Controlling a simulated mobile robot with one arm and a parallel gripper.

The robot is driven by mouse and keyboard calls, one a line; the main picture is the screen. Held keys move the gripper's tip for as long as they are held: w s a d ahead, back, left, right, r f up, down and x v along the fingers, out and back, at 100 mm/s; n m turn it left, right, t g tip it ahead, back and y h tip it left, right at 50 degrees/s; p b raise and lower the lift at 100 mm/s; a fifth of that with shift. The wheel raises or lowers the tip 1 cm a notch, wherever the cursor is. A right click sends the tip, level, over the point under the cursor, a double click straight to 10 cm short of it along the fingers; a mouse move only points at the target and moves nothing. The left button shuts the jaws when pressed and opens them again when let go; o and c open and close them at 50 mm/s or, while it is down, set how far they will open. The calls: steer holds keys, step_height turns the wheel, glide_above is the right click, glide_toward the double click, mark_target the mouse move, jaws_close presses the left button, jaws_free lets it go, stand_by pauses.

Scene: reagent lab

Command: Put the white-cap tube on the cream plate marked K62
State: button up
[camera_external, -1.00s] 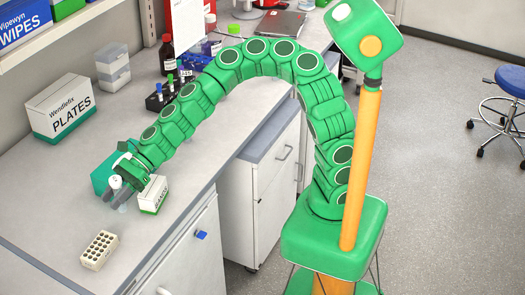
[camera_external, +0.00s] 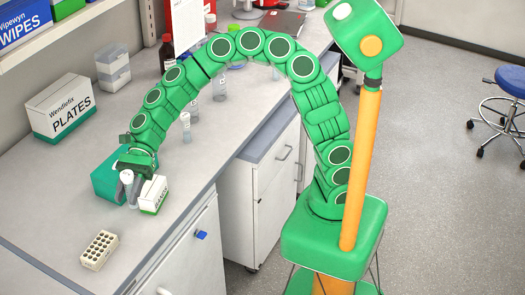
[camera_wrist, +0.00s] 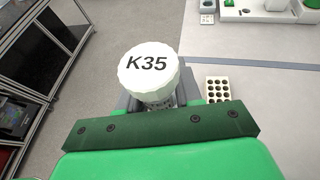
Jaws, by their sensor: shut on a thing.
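My gripper (camera_external: 128,188) is shut on a tube with a white cap (camera_external: 127,175) and holds it roughly upright at the front left part of the bench. In the wrist view the cap (camera_wrist: 148,70) reads K35 and hides most of the tube and of the fingers (camera_wrist: 160,103). The cream plate (camera_external: 99,250) with rows of round holes lies on the bench, nearer the front edge than my gripper and apart from it. It also shows in the wrist view (camera_wrist: 217,88), right of the cap. No K62 mark is readable on it.
A teal box (camera_external: 104,183) stands close behind my gripper, and a small white-and-green carton (camera_external: 153,195) stands just right of it. Clear tubes (camera_external: 187,128) stand under my arm. The bench around the plate is clear.

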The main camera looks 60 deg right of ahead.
steer(key=shift+w+a+f, duration=4.6)
steer(key=shift+a+f, duration=0.05)
steer(key=shift+w+a+f, duration=0.1)
steer(key=shift+a+f, duration=0.05)
steer(key=shift+f, duration=1.65)
steer(key=shift+f, duration=0.1)
steer(key=o, duration=1)
